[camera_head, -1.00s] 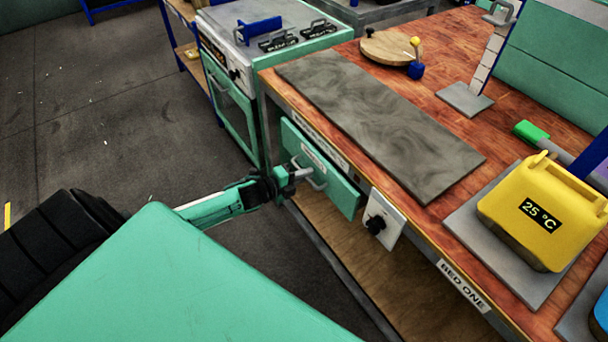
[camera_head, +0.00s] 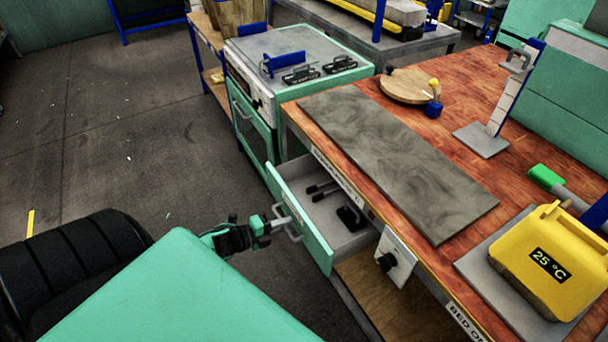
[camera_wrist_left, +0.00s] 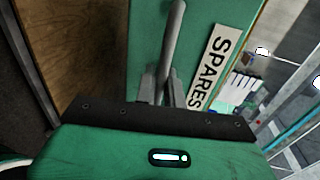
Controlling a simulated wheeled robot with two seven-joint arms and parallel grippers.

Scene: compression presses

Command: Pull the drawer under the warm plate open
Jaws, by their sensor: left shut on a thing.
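The drawer (camera_head: 300,225) with a green front stands pulled out from under the bench, and its grey inside shows. Several small dark items (camera_head: 350,215) lie in it. The grey marbled slab, likely the warm plate (camera_head: 395,160), lies on the bench top above the drawer. My left gripper (camera_head: 275,225) is shut on the drawer's grey handle (camera_head: 291,232). In the left wrist view the fingers (camera_wrist_left: 163,88) close around the handle bar (camera_wrist_left: 174,40), beside a "SPARES" label (camera_wrist_left: 211,65) on the drawer front. My right gripper is not in view.
A control box with a black knob (camera_head: 394,258) hangs on the bench edge right of the drawer. A green stove (camera_head: 285,75) stands left of the bench. A yellow "25 °C" container (camera_head: 550,262) sits on the bench at right. The floor (camera_head: 120,150) at left is clear.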

